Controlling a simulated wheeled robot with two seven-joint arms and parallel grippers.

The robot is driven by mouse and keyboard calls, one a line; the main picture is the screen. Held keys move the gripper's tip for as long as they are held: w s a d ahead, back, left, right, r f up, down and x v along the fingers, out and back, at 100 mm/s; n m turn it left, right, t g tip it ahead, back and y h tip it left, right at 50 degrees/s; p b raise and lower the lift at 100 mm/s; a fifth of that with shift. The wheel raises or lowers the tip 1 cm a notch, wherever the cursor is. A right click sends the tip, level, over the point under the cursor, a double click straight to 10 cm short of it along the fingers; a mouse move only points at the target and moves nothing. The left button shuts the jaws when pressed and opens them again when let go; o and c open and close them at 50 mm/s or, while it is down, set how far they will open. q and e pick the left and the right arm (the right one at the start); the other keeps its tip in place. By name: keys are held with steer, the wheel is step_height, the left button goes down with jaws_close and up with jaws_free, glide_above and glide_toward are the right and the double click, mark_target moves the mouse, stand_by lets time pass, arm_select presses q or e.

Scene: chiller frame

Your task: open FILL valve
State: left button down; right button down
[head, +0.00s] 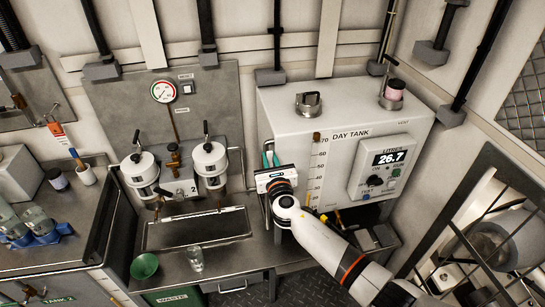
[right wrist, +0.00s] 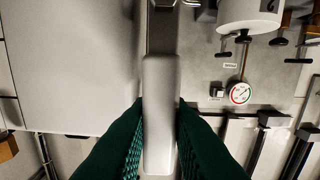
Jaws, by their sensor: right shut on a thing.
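A white DAY TANK (head: 280,112) stands right of centre in the head view, with a level scale on its front and a box reading 26.7 litres (head: 389,158). My right gripper (head: 268,158) is at the tank's left front edge. In the right wrist view, its dark green finger pads (right wrist: 160,125) are shut on a pale grey bar-like handle (right wrist: 160,85). I cannot read a FILL label on it. In the head view the gripper hides most of this handle and what it joins. My left gripper is not in view.
Two white filter canisters (head: 209,160) hang on the panel left of my gripper, below a round gauge (head: 163,91). A glass jar (head: 195,258) and a green funnel (head: 144,266) stand on the bench. A barred frame (head: 490,235) stands at the right.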

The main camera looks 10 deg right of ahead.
steer(key=shift+a+f+n, duration=0.15)
steer(key=shift+a+n, duration=0.05)
steer(key=shift+n, duration=0.1)
steer(key=c, duration=1.5)
jaws_free()
steer(key=shift+o, duration=0.8)
steer(key=shift+a, duration=0.2)
steer(key=shift+d, duration=0.1)
steer(key=shift+s+d, duration=0.1)
steer(key=shift+s, duration=0.4)
steer(key=s, duration=1.1)
steer(key=shift+b, duration=0.35)
